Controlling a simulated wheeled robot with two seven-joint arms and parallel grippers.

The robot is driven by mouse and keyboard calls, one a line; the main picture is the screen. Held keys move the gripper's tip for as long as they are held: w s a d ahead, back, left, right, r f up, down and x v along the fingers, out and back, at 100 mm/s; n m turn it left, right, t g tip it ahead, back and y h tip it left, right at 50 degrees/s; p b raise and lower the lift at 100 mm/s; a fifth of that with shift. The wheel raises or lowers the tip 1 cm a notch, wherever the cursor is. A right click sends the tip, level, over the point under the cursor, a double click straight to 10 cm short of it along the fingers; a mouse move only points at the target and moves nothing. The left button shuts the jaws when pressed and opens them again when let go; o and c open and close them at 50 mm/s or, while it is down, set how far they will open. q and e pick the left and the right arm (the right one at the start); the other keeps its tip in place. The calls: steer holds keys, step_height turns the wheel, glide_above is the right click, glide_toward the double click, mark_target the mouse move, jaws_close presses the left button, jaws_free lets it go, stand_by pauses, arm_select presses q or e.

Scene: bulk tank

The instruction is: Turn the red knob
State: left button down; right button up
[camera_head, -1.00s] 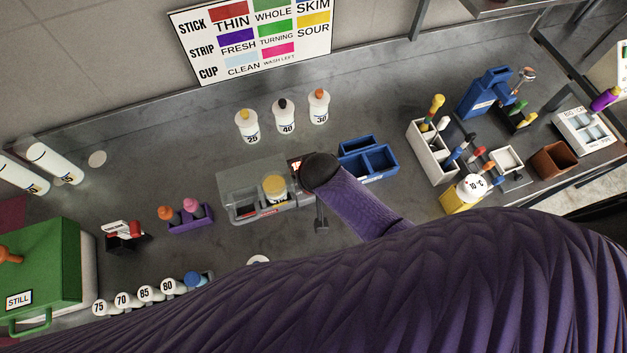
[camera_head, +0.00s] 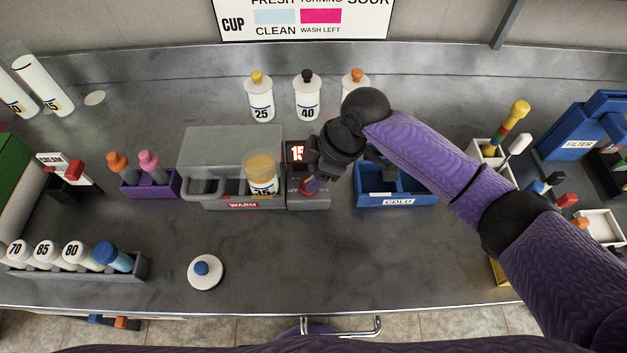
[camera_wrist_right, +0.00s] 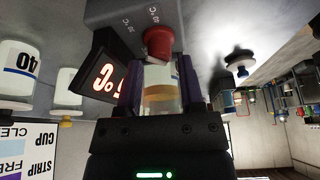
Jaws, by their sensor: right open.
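The red knob (camera_wrist_right: 158,42) is on the front of a grey control box (camera_head: 309,200) with a lit red display (camera_head: 297,151). In the head view only a bit of the knob (camera_head: 311,187) shows below my right gripper (camera_head: 316,181). In the right wrist view the open jaws (camera_wrist_right: 158,82) point at the knob, a finger to each side of its line. The knob looks just beyond the fingertips; contact cannot be told. A jar with yellow contents (camera_wrist_right: 160,92) shows between the fingers, seemingly behind them. My left gripper is not in view.
A grey WARM block (camera_head: 200,150) holding a yellow-topped jar (camera_head: 262,172) adjoins the box on the left. A blue COLD bin (camera_head: 397,198) stands close on the right. Several white bottles (camera_head: 307,98) stand behind.

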steer(key=shift+x, duration=1)
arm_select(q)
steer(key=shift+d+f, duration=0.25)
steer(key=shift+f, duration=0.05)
arm_select(e)
steer(key=shift+r, duration=0.1)
jaws_close()
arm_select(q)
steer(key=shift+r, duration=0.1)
